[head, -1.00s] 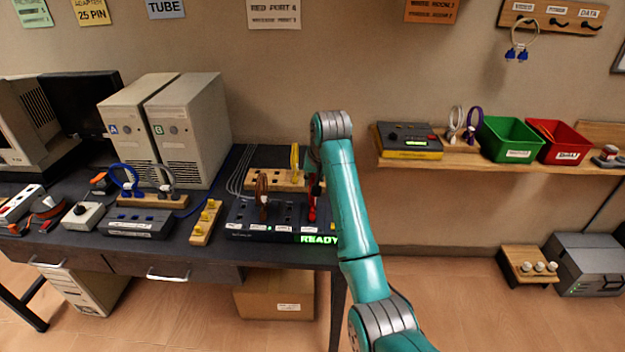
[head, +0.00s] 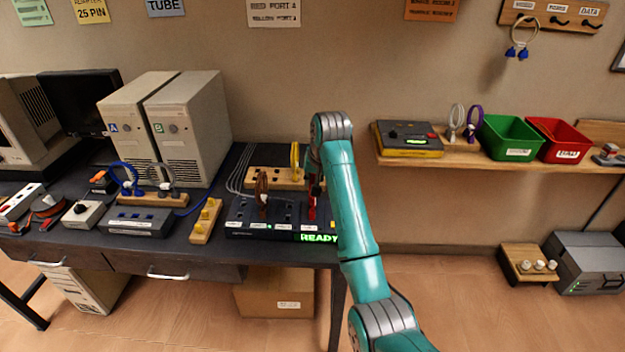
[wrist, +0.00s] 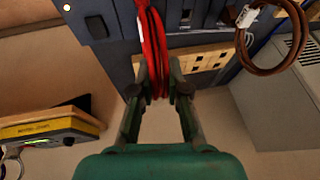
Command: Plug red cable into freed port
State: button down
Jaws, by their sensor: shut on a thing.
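The red cable (wrist: 154,50) is a looped bundle between the fingers of my gripper (wrist: 160,88) in the wrist view. My gripper is shut on it. In the head view the red cable (head: 312,208) hangs at the right part of the dark port panel (head: 240,228), mostly behind my arm. The panel also fills the top of the wrist view (wrist: 122,42), with dark ports beside the cable. A brown cable (head: 262,190) stands in the panel to the left of the red one. The red cable's plug end is hidden, so I cannot tell whether it sits in a port.
A green "READY" sign (head: 319,238) glows on the panel's front. A wooden block (head: 270,178) with a yellow cable (head: 295,160) stands behind the panel. Two beige computer towers (head: 187,130) stand to the left. A wall shelf (head: 455,158) with green and red bins is at right.

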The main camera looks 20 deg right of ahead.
jog(key=shift+c, duration=2.2)
grip_release()
jog(key=shift+r, duration=0.1)
jog(key=v, duration=0.7)
jog(key=shift+r, duration=0.2)
jog(key=shift+s, duration=0.1)
